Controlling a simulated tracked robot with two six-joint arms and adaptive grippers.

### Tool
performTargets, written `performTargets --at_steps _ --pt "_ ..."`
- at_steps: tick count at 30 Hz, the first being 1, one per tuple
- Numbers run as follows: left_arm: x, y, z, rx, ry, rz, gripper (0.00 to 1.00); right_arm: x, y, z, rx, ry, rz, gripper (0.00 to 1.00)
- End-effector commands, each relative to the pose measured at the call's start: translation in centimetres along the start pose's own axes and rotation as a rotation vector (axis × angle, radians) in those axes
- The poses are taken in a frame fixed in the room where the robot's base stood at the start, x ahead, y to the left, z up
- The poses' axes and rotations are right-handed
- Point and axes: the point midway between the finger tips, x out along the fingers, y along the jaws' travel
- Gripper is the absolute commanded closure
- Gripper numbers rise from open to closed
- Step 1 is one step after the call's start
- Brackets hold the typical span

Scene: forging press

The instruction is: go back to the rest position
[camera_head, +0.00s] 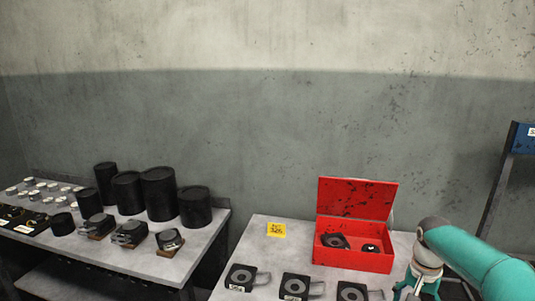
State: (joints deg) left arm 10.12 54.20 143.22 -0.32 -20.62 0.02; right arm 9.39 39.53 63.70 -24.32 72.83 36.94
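My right arm comes in from the right edge, teal with a grey wrist. My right gripper (416,291) is at the bottom edge, just right of the red box (352,260) and over the front right of the right table (257,233). Its fingertips are cut off by the frame, so whether it is open or shut does not show. My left gripper is not in view.
The red box stands open, with dark parts inside. Several black parts with handles (241,278) line the table's front, and a yellow label (276,230) lies behind. The left table (215,228) holds black cylinders (159,193). A blue-topped stand (522,138) is at right.

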Motion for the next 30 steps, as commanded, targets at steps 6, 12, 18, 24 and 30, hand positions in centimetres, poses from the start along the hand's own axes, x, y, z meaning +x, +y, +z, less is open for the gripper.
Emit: performTargets --at_steps 6,12,18,24,30 --pt "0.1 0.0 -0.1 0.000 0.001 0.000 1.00 4.7 -0.7 4.0 -0.055 -0.120 0.045 0.20" --pt "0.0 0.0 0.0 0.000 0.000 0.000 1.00 10.2 -1.6 9.1 -0.125 -0.232 0.048 0.20" --pt "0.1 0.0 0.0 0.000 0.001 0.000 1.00 17.9 -2.5 18.8 -0.245 -0.378 -0.014 0.20" --pt "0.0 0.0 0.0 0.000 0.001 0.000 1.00 23.7 -1.8 32.1 -0.355 -0.483 -0.156 0.20" --pt "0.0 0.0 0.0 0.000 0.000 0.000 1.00 24.8 0.1 40.4 -0.415 -0.421 -0.285 0.20"
